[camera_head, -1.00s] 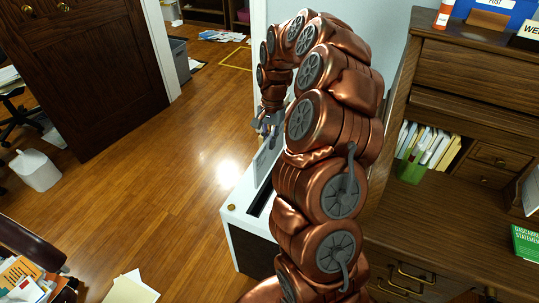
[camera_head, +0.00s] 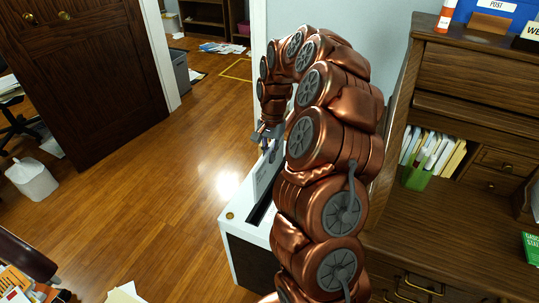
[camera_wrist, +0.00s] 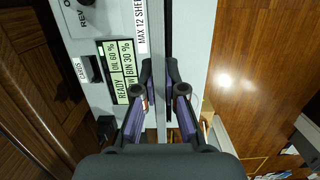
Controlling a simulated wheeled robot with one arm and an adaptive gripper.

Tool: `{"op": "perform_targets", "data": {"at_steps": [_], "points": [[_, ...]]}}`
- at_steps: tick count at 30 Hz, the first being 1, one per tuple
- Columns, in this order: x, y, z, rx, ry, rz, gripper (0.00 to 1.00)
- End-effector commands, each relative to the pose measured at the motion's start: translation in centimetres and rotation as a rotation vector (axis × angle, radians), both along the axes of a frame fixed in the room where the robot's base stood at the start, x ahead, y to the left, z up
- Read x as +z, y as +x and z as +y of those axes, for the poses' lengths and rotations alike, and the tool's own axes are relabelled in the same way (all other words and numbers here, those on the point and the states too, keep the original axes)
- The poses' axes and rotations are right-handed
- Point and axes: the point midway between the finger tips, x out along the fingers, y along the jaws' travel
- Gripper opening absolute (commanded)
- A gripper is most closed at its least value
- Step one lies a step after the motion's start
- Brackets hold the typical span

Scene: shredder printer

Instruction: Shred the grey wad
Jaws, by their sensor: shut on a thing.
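The grey wad (camera_head: 265,178) looks like a thin, light grey stack of sheets standing upright on edge. In the wrist view the wad (camera_wrist: 161,122) shows edge-on as a narrow strip between the fingers. My gripper (camera_wrist: 159,82) is shut on it; in the head view the gripper (camera_head: 267,134) is at the wad's upper far end. The white shredder (camera_head: 234,222) stands below, with a long dark slot in its top. The wad is lined up along the slot; I cannot tell whether its lower edge is inside. My arm hides part of the shredder.
The shredder's panel (camera_wrist: 121,72) shows READY, an oil level and BIN 30%. A wooden desk (camera_head: 455,225) stands right of my arm. The floor (camera_head: 165,185) to the left is mostly clear.

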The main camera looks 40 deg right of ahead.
Motion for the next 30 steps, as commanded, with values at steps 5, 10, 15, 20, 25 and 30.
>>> {"op": "perform_targets", "data": {"at_steps": [5, 10, 15, 20, 25, 30], "points": [[-1.0, -0.1, 0.0, 0.000, 0.000, 0.001, 0.00], [-2.2, -0.1, 0.0, 0.000, 0.001, 0.003, 0.00], [-3.4, -0.1, 0.0, 0.000, 0.001, 0.001, 0.00], [-4.6, 0.0, 0.0, 0.000, 0.001, 0.001, 0.00], [-5.8, -0.1, 0.0, 0.000, 0.001, 0.002, 0.00], [-7.0, -0.1, 0.0, 0.001, 0.001, 0.003, 0.00]]}}
